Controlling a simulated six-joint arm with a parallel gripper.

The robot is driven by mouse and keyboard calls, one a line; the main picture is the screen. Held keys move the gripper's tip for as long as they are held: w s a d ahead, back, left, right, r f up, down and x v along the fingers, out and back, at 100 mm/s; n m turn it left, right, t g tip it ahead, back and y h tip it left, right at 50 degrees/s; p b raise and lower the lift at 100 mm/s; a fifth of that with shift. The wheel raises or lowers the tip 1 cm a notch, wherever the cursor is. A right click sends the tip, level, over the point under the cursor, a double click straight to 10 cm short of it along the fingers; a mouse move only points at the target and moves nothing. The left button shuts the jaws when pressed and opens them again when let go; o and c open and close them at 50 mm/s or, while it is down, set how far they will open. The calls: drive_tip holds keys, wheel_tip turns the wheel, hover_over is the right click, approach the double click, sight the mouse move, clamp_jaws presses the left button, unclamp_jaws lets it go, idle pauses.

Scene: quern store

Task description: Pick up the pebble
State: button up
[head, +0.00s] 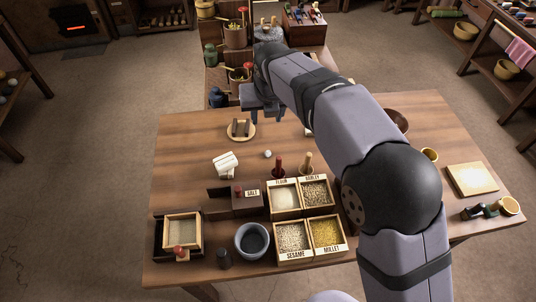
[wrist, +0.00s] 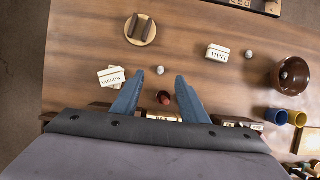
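A small pale pebble (head: 267,154) lies on the wooden table, right of the white labelled blocks and behind the red-knobbed peg. In the wrist view the pebble (wrist: 160,70) shows between the fingertips, on the table beyond them. A second pale pebble (wrist: 248,55) lies right of the MINT box in the wrist view; my arm hides that area in the head view. My gripper (head: 266,116) is held above the table near the round board. In the wrist view my gripper (wrist: 159,76) has its two blue fingers apart with nothing held.
A round board with two dark bars (head: 240,138) and white labelled blocks (head: 225,163) are near the pebble. The red-knobbed peg (wrist: 164,97) stands close by. Grain boxes (head: 291,237) fill the front. The MINT box (wrist: 217,57) and brown bowl (wrist: 304,78) are right.

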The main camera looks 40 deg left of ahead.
approach(268, 154)
drive_tip(key=shift+p+x, duration=1.1)
drive_tip(key=shift+x, duration=2.85)
clamp_jaws()
